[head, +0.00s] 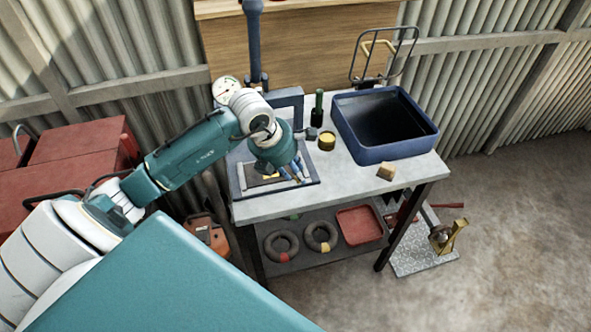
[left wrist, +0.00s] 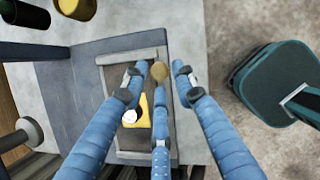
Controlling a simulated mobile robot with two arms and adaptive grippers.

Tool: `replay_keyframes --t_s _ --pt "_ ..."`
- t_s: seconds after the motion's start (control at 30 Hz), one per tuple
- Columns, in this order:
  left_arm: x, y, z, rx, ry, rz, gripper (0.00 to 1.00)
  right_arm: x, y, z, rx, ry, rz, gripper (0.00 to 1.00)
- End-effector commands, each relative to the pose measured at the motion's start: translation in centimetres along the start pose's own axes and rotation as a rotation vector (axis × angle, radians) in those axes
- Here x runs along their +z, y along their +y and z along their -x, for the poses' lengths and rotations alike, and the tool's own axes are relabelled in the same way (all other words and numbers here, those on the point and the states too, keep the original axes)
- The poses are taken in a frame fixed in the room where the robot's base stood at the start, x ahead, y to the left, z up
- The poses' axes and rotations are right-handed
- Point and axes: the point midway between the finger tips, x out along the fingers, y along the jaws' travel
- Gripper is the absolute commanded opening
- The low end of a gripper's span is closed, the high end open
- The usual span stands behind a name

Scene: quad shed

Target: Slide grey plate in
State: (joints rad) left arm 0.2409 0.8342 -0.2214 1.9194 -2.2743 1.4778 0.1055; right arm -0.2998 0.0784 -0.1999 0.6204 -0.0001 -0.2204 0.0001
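A grey plate or shallow frame (left wrist: 127,57) lies on the dark blue base (left wrist: 88,78) of a press-like stand on the bench, in the left wrist view. A yellow piece (left wrist: 143,108) shows inside it, partly behind my fingers. My left gripper (left wrist: 161,72) is above the plate, its three blue fingers spread and pointing down. A small round tan knob (left wrist: 160,74) shows between the fingertips; I cannot tell whether they touch it. In the head view my left gripper (head: 290,177) hangs over the stand's base (head: 313,181) and hides much of the plate. My right gripper is not in view.
The stand's blue column (head: 254,45) rises behind. A red tray (head: 359,225) lies on the lower shelf.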

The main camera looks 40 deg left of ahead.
Motion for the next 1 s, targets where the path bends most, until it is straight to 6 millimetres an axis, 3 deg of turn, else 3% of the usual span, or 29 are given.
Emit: replay_keyframes --t_s 0.37,0.4,0.53,0.73,0.87,1.0 --pt "-0.1 0.0 -0.9 0.0 0.001 -0.002 0.28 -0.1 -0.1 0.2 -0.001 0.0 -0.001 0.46" --pt "-0.1 0.0 -0.9 0.0 0.001 -0.002 0.26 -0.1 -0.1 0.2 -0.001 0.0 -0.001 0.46" --pt "-0.1 0.0 -0.9 0.0 0.001 -0.002 0.0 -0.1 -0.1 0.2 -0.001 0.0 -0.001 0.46" --pt "-0.1 0.1 -0.9 0.001 0.001 -0.002 0.0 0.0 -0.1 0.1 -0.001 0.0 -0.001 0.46" --pt "0.4 1.7 -1.6 0.006 0.001 0.0 0.0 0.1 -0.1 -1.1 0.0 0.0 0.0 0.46" --pt "1.7 5.0 -2.2 0.009 -0.001 0.002 0.0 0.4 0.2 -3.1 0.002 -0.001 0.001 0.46"
